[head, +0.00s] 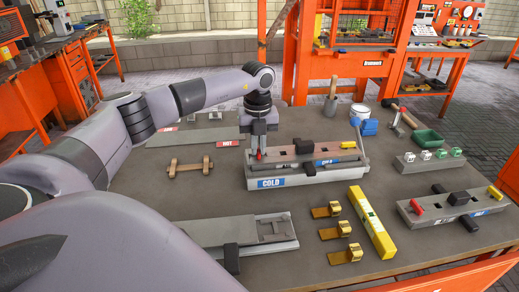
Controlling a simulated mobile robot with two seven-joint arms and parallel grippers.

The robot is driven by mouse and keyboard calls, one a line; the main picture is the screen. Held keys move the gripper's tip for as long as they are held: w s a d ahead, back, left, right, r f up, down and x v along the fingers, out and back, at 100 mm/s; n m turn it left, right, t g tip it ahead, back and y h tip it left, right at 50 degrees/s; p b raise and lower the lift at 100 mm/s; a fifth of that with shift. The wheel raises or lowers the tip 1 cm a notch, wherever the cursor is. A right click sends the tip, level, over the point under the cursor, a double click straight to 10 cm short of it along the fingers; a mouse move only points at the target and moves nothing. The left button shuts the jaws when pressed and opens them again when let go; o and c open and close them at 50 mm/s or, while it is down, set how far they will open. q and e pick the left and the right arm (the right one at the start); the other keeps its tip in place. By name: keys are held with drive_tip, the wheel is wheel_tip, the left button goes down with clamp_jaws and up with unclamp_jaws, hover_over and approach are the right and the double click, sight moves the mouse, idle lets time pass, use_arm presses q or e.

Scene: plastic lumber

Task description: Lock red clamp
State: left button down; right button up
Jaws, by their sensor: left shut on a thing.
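My left gripper (259,147) points straight down at the left end of a long grey mould (310,175) marked COLD. It is shut on a small red clamp (259,155), and the fingers hide most of the clamp. I cannot tell the clamp's exact angle. A yellow clamp (348,145) sits at the mould's right end, and a black block shows on its top. A similar mould (447,213) at the right has its own red clamp (418,208) and yellow clamp (494,193). My right gripper is not in view.
A yellow level (371,222) and several brass brackets (340,229) lie in front of the mould. A wooden-handled tool (187,166) lies left of it. Bare tabletop shows between these things.

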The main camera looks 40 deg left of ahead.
use_arm(q)
drive_tip(key=c, duration=1.1)
unclamp_jaws()
drive_tip(key=shift+o, duration=0.2)
drive_tip(key=shift+r, duration=3.55)
